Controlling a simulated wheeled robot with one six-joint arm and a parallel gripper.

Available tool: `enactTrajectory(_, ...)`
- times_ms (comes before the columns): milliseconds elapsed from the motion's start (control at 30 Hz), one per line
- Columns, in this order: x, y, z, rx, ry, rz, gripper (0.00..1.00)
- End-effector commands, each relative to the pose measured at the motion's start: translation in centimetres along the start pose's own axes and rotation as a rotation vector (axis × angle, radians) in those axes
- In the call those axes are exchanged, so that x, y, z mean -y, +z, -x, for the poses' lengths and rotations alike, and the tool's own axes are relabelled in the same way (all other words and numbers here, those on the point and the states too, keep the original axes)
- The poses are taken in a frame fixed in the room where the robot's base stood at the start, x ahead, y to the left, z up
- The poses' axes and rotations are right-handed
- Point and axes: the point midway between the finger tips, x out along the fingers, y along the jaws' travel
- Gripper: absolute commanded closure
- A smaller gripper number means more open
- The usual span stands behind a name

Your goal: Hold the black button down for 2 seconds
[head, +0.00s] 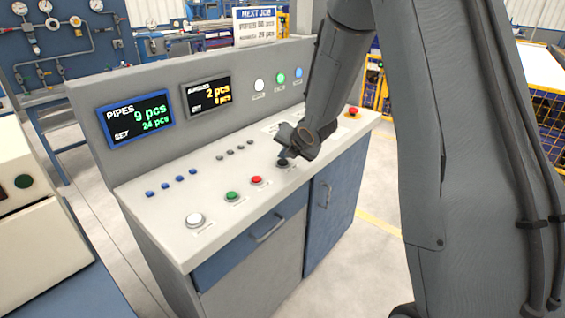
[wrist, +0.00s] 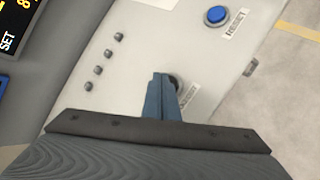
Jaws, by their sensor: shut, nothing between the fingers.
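The black button (head: 282,164) is in the front row of the console's sloped white top, to the right of the red button (head: 257,180). My gripper (head: 284,154) points down at it with its fingers together and empty. In the wrist view, the blue-grey fingertips (wrist: 160,80) overlap the left part of the black button (wrist: 175,83), and its right edge shows beside them. Whether the tips touch or press the button, I cannot tell. Its label is partly covered by the fingers.
A green button (head: 232,196) and a white button (head: 195,219) lie further left. A blue button (wrist: 216,15) with a label shows in the wrist view. Small grey knobs (wrist: 98,71) sit behind. A red button (head: 353,111) is at the far right. Two displays (head: 136,119) stand on the upright panel.

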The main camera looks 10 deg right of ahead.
Motion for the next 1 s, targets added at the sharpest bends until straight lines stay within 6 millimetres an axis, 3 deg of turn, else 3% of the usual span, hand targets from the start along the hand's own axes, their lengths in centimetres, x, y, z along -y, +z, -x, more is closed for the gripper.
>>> enactTrajectory(1000,0.39,-0.39,-0.56,0.000,0.000,0.000,1.00)
